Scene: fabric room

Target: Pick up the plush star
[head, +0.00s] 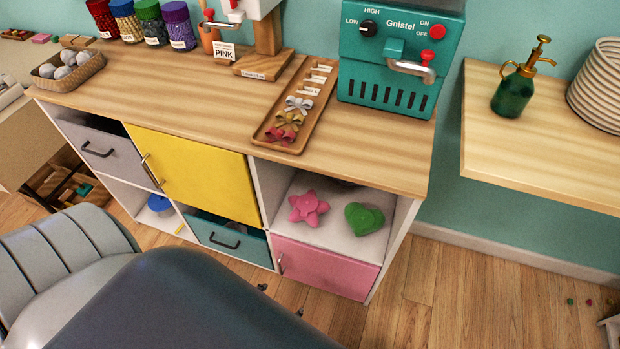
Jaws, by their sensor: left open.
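The pink plush star (308,207) sits in the open upper-right compartment of the wooden-topped cabinet, leaning toward the left side of that space. A green heart-shaped plush (364,219) lies just right of it. My left gripper (281,300) is mostly hidden behind my own dark arm; only small dark tips show past its edge, below and left of the star in the picture. It is open, and the star is apart from it. My right gripper is not in view.
The pink door (325,268) is below the star's compartment, and the yellow door (193,174) is to its left. A wooden tray with bows (270,131) and a teal machine (387,88) stand on the countertop above.

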